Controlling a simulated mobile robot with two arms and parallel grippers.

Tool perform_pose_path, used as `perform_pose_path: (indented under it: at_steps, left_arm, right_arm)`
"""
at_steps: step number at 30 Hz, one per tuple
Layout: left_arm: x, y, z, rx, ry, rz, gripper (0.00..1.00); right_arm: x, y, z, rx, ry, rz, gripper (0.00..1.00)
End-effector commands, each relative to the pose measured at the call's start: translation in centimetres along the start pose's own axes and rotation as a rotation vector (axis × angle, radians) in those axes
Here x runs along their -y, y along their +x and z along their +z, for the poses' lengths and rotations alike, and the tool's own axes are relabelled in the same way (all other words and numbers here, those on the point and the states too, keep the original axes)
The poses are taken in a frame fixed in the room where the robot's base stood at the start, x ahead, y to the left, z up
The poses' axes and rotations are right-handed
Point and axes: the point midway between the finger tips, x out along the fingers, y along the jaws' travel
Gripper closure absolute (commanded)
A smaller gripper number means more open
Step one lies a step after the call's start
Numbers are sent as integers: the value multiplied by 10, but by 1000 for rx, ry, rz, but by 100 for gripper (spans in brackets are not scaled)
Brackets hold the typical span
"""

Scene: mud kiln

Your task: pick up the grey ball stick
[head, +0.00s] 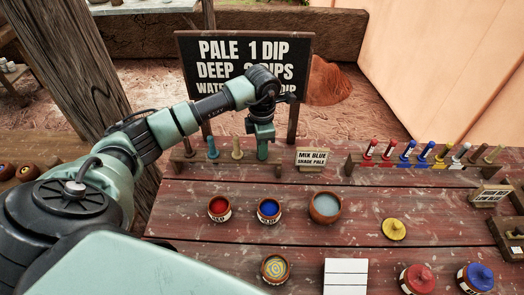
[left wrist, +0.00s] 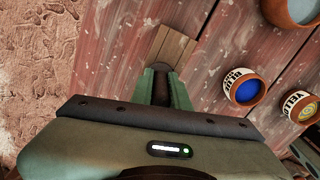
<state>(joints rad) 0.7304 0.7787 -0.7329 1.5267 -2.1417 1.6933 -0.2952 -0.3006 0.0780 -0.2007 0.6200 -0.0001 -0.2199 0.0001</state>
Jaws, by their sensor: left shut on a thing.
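My left gripper (head: 263,152) points down at the right end of the low wooden stick rack (head: 222,158) at the back left of the table. Its jaws are shut. In the left wrist view the gripper (left wrist: 162,84) has a dark grey rounded piece between its fingers, which I take for the grey ball stick (left wrist: 160,69); most of it is hidden by the fingers. The wooden rack (left wrist: 174,45) lies just beyond the fingertips. My right gripper is not in view.
Red (head: 219,208), blue (head: 268,210) and pale blue-grey (head: 325,206) pots stand in front. A "MIX BLUE SHADE PALE" sign (head: 311,158) is close to the gripper's right. A rack of coloured sticks (head: 420,161) is farther right. A large black sign (head: 225,68) stands behind.

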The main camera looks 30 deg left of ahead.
Motion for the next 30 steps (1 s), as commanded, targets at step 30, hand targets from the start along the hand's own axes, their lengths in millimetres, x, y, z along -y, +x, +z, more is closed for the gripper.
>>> perform_pose_path:
  at_steps: [30]
  left_arm:
    - [-2, -163, 0, 3, -2, 7, 100]
  right_arm:
    - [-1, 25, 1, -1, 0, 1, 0]
